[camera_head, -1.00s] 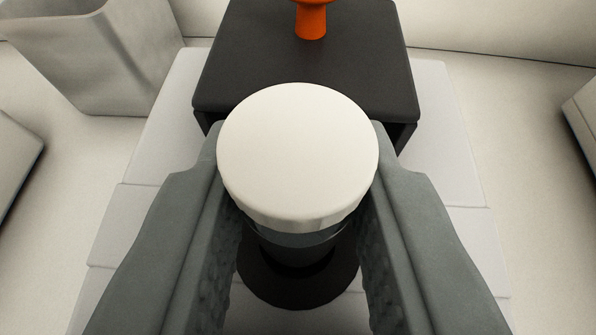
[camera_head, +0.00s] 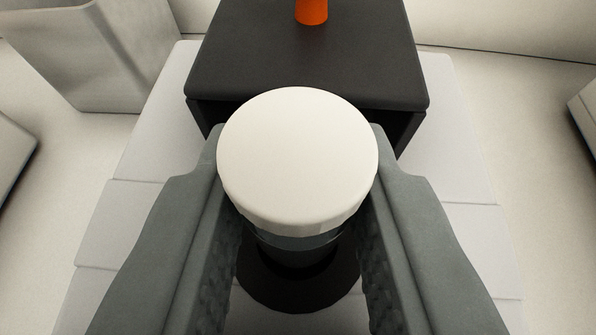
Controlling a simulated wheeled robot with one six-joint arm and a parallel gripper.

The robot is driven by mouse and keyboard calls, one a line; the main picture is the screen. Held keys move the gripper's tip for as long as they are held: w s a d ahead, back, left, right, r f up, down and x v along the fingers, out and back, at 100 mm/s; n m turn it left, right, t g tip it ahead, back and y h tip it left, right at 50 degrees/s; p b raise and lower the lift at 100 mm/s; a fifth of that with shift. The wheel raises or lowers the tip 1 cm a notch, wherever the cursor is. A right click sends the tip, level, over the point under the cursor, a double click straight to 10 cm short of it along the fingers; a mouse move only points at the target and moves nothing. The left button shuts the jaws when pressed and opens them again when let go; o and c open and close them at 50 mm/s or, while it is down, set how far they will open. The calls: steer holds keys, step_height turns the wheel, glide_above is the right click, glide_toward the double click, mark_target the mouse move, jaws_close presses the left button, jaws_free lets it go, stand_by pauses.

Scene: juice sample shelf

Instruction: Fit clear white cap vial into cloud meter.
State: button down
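The white cap vial (camera_head: 297,158) is between the two grey fingers of my gripper (camera_head: 300,185), cap up and upright. Its clear body shows dark below the cap, mostly hidden by cap and fingers. My gripper is shut on it. Below the vial is a dark round opening or ring (camera_head: 298,296) on the light grey body of the meter (camera_head: 145,150). The vial's lower end overlaps this dark ring; I cannot tell whether it is inside or above. A black lid-like block (camera_head: 305,60) stands just behind the vial on the meter.
An orange piece (camera_head: 312,10) stands on the black block, cut off by the top edge. A grey open container (camera_head: 85,60) stands at the upper left. Grey objects show at the left edge and right edge (camera_head: 585,125). Pale floor between them is clear.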

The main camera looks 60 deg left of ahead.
steer(key=shift+r, duration=0.35)
steer(key=c, duration=1.1)
jaws_free()
steer(key=shift+o, duration=0.2)
steer(key=v, duration=1.7)
steer(key=s+d+r+m+t+h, duration=0.3)
steer(key=s+r+m+t+h, duration=0.2)
steer(key=s+r+t, duration=0.7)
steer(key=s+d+f+m+g+h, duration=0.1)
steer(key=s+d+f+m+h, duration=0.1)
steer(key=s+f, duration=0.3)
steer(key=s+d+f+m+g+h, duration=0.1)
steer(key=s+f+m+h, duration=0.3)
steer(key=s, duration=0.5)
steer(key=shift+d+f, duration=0.6)
steer(key=shift+f, duration=0.25)
